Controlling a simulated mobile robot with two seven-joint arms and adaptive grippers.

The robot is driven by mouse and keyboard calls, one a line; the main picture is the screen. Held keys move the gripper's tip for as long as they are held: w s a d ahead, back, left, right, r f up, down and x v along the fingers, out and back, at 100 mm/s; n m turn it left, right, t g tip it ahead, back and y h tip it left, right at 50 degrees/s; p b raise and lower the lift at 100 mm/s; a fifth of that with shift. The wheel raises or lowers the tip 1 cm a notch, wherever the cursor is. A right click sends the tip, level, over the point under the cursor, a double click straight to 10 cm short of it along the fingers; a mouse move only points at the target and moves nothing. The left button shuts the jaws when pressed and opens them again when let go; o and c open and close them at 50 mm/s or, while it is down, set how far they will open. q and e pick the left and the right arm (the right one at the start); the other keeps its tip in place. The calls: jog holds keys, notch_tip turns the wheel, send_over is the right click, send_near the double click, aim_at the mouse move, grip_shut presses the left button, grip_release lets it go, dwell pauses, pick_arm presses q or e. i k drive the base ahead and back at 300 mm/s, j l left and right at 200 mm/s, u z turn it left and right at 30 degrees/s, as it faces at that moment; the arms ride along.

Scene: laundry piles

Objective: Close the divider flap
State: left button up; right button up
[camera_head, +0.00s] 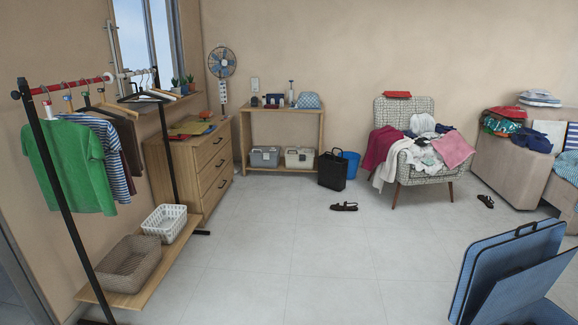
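A blue item with a dark handle (526,229) on its top edge stands at the lower right, partly cut off by the frame. Its upright rear panel (500,248) has a light edge. A second blue panel (520,292) leans tilted in front of it, with a gap showing between the two. I cannot tell for certain which panel is the divider flap. Neither of my grippers is in view.
A clothes rack (55,180) with a low wooden shelf stands at the left. A dresser (205,165) and a laundry-covered armchair (415,135) stand farther back. Black sandals (344,206) lie on the floor. The middle floor (300,260) is clear.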

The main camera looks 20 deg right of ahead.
aim_at(509, 294)
jog(key=i+l+z, duration=0.15)
jog(key=i+z, duration=0.3)
jog(key=i, duration=0.15)
jog(key=i+z, duration=0.45)
jog(key=i, duration=0.15)
jog(key=i+z, duration=0.35)
jog(key=i+j+z, duration=0.15)
jog(key=z, duration=0.25)
jog(key=i+j+z, duration=0.2)
jog(key=i+z, duration=0.7)
jog(key=z, duration=0.25)
jog(key=i+j+z, duration=0.2)
jog(key=z, duration=0.2)
jog(key=i, duration=0.05)
